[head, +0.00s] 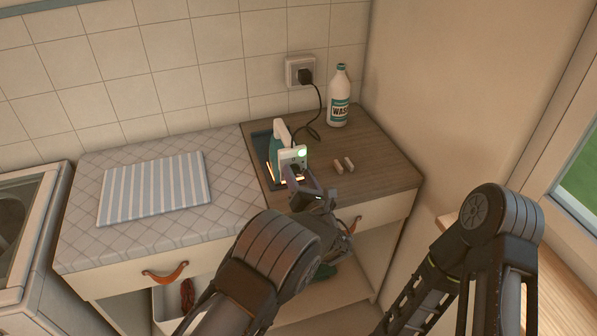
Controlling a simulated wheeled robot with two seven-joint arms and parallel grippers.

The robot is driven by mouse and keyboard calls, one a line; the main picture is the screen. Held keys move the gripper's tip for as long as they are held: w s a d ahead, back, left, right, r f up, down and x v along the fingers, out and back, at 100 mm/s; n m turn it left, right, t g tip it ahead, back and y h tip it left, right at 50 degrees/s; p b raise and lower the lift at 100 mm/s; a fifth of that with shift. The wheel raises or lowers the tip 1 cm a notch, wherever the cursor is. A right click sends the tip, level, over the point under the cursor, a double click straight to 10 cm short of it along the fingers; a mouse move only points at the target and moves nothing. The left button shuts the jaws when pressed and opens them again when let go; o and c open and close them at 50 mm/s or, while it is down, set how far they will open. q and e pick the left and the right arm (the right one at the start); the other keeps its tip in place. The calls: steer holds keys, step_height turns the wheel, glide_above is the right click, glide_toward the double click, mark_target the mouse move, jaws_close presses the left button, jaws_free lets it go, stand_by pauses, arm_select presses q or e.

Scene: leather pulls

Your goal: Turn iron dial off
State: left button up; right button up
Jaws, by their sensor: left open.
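The iron (279,146) stands on its heel in a dark tray (261,140) on the wooden part of the counter. Its pale end panel (287,157) faces me and carries a lit green light (302,152). A small dark dial (295,169) sits low on that panel, partly covered by my left gripper. My left gripper (297,177) is open, with its fingertips right at the dial; I cannot tell whether they touch it. My right arm shows at the right, but its gripper is out of view.
The iron's black cord runs to a plugged wall socket (300,72). A striped cloth (154,188) lies on the quilted pad (225,205) at left.

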arm_select(q)
steer(key=shift+w+a, duration=0.1)
steer(key=shift+w, duration=0.2)
jaws_close()
stand_by(0.4)
